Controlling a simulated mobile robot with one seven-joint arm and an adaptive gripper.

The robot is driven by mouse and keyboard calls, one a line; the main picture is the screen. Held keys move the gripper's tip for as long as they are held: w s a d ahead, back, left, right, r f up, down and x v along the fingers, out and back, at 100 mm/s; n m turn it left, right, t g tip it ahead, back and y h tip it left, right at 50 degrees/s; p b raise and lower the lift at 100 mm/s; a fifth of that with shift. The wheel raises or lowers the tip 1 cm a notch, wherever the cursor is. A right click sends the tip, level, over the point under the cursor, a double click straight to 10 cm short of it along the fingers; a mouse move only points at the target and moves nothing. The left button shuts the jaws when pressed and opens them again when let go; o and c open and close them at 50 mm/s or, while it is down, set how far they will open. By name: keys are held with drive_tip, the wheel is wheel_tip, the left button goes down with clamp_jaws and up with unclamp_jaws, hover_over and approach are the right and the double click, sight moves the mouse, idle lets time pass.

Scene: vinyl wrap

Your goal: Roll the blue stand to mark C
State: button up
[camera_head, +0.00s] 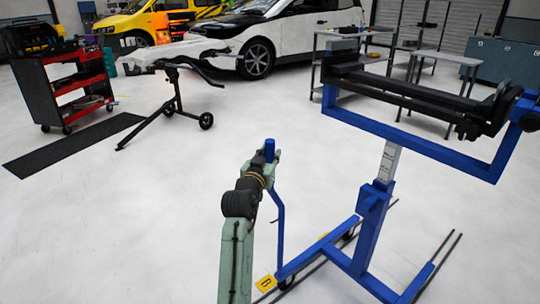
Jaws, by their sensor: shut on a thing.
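The blue stand (369,232) stands upright on the floor at the right, on a wheeled blue base. Its raised blue frame holds a long black roller-like top. A thin blue handle post (281,230) rises from the left end of its base. My gripper (270,157), at the end of my pale green arm, is shut on the top of this post. A yellow floor mark (266,283) with a letter that looks like B lies beside the base's left wheel. I see no mark C in this view.
A black stand with wheels (178,105) holds a pale panel at the left. A red and black tool cart (75,90) and a dark mat (75,144) are farther left. A white car, a yellow van and grey tables (445,58) stand behind. The middle floor is clear.

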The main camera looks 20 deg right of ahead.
clamp_jaws()
